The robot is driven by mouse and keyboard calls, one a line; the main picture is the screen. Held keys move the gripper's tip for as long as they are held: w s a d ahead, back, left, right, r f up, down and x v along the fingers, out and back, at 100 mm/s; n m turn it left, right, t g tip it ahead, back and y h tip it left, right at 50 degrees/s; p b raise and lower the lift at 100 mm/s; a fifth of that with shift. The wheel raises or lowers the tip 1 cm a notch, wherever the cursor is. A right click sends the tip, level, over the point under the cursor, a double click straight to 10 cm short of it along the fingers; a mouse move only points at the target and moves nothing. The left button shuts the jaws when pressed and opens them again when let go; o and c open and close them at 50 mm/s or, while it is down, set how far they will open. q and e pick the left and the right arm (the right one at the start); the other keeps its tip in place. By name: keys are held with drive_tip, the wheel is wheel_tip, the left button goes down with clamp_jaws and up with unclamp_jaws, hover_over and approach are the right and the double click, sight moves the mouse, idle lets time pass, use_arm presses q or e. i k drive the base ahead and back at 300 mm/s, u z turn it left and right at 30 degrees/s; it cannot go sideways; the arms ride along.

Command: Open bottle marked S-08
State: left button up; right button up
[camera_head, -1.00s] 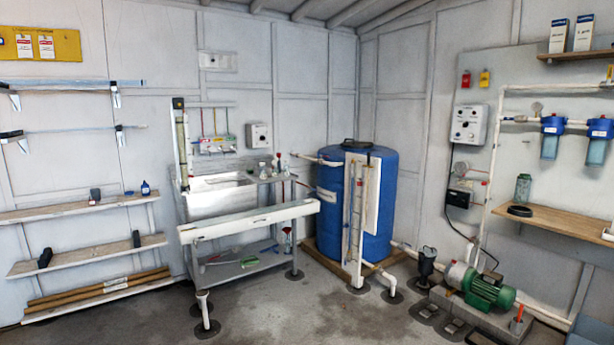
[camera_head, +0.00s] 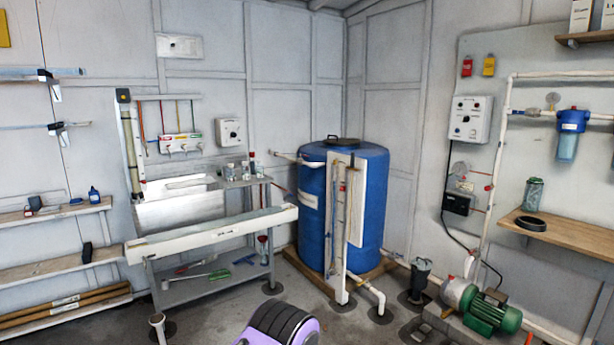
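Several small bottles stand in a group at the right end of the steel bench (camera_head: 190,285) by the back wall. One is a pale bottle (camera_head: 229,172), and one beside it is dark-topped (camera_head: 252,162). Their labels are too small to read, so I cannot tell which is marked S-08. Neither of my grippers is in view.
A long white trough (camera_head: 215,235) runs along the bench front. A blue tank (camera_head: 372,215) stands right of the bench, with a white pipe frame before it.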

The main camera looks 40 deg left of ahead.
sight(244, 170)
drive_tip(key=z, duration=0.15)
drive_tip(key=i, duration=2.25)
drive_tip(key=u, duration=1.6)
drive_tip(key=i, duration=0.8)
drive_tip(key=u, duration=0.85)
